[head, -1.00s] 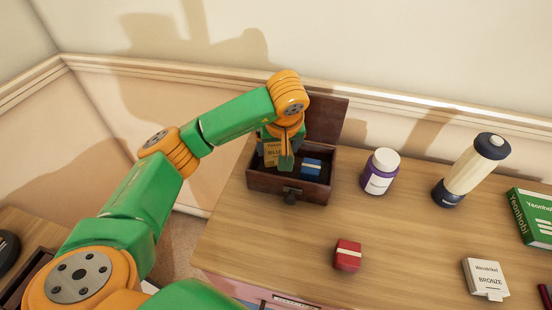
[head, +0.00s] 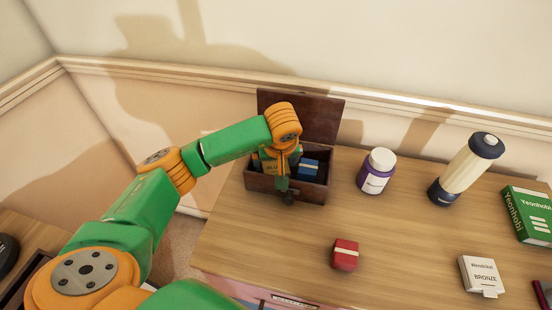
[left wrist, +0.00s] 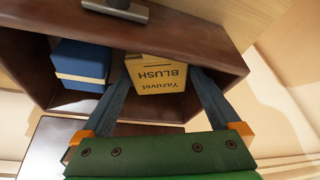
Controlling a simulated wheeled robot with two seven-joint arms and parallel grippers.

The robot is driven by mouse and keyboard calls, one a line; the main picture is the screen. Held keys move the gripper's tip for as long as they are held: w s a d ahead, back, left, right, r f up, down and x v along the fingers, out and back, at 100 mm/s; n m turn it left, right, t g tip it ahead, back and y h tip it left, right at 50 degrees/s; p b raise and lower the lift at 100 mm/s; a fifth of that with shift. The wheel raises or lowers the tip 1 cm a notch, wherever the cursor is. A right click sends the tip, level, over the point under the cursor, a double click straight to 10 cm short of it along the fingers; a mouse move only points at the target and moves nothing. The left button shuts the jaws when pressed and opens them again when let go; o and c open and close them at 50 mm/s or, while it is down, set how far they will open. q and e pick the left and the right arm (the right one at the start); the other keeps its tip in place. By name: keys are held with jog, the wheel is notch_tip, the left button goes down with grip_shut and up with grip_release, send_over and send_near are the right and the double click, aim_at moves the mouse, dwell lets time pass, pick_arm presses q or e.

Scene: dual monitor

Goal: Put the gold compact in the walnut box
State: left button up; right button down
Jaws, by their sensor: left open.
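The gold compact (head: 269,167), a small box lettered "Yazuvet BLUSH", is inside the open walnut box (head: 262,184), partly hidden by my gripper in the head view. The left wrist view shows the compact (left wrist: 157,76) beside the blue item, within the walls of the walnut box (left wrist: 205,45). My left gripper (head: 283,182) reaches down into the box. Its fingers (left wrist: 160,82) stand open on either side of the compact; whether they touch it I cannot tell. My right gripper is not in view.
A blue item (head: 308,168) lies in the box's right part. The lid (head: 318,112) stands open behind. A purple jar (head: 376,174), a blender-like bottle (head: 467,170), a green book (head: 528,215), a white bronze-labelled box (head: 482,275) and a red item (head: 345,256) stand on the desk.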

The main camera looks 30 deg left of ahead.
aim_at(277, 172)
pick_arm(q)
jog(key=shift+d+r, duration=0.1)
jog(key=shift+r, duration=0.4)
jog(key=b+v, duration=0.1)
jog(key=v, duration=0.2)
jog(key=shift+s+d+r, duration=0.1)
jog(key=shift+s+r, duration=0.1)
jog(key=shift+r, duration=0.15)
jog(key=p+v, duration=0.1)
jog(key=v, duration=0.6)
jog(key=shift+r+p, duration=0.2)
jog(key=shift+p, duration=0.1)
